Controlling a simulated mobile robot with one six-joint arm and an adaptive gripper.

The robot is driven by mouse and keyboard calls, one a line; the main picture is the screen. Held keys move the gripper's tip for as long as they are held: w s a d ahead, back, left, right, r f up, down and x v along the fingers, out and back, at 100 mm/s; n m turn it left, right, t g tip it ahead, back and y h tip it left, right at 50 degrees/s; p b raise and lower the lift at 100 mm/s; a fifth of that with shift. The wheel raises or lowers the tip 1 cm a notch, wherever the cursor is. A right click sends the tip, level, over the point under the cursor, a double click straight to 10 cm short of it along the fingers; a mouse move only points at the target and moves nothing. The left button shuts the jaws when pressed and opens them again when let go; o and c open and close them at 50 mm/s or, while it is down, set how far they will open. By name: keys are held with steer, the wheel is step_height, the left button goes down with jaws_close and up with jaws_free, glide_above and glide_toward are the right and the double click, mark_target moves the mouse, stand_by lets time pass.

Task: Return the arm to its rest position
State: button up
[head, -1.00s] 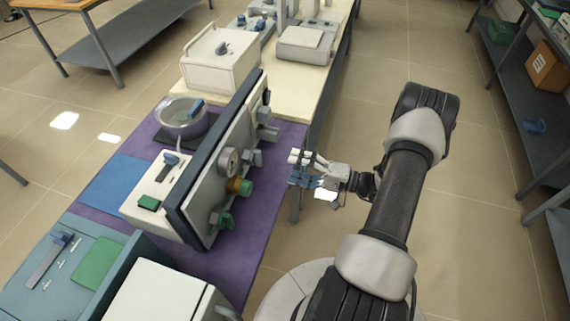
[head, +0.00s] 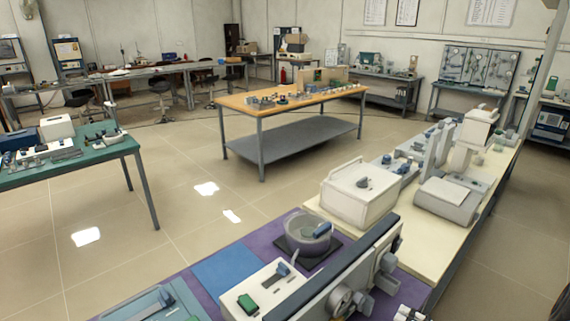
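Only a small piece of my gripper (head: 408,314) shows, white and dark, at the bottom edge of the head view, right of the panel unit's valves. The rest of my arm is out of frame. Whether the fingers are open or shut, or hold anything, cannot be seen.
The upright panel unit (head: 345,275) with grey valves stands close by on the bench, beside a round grey bowl (head: 308,232). A white box (head: 360,193) and grey instruments (head: 447,200) stand farther along. A wooden-topped table (head: 290,105) is behind; the floor between is clear.

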steer(key=s+a+r+n+g+h, duration=0.1)
steer(key=s+a+r+n+g, duration=0.2)
steer(key=a+r+g, duration=0.4)
steer(key=s+a+r+n+g+h, duration=0.1)
steer(key=s+a+r+n+g, duration=0.35)
steer(key=a+r, duration=0.4)
steer(key=s+a+r+n+t+h, duration=0.1)
steer(key=s+r+t+h, duration=0.3)
steer(key=s+r+h, duration=0.4)
steer(key=s+a+h, duration=0.1)
steer(key=s+h, duration=0.1)
steer(key=shift+s+a, duration=0.3)
steer(key=shift+a, duration=0.05)
steer(key=shift+n, duration=0.25)
steer(key=shift+c, duration=0.2)
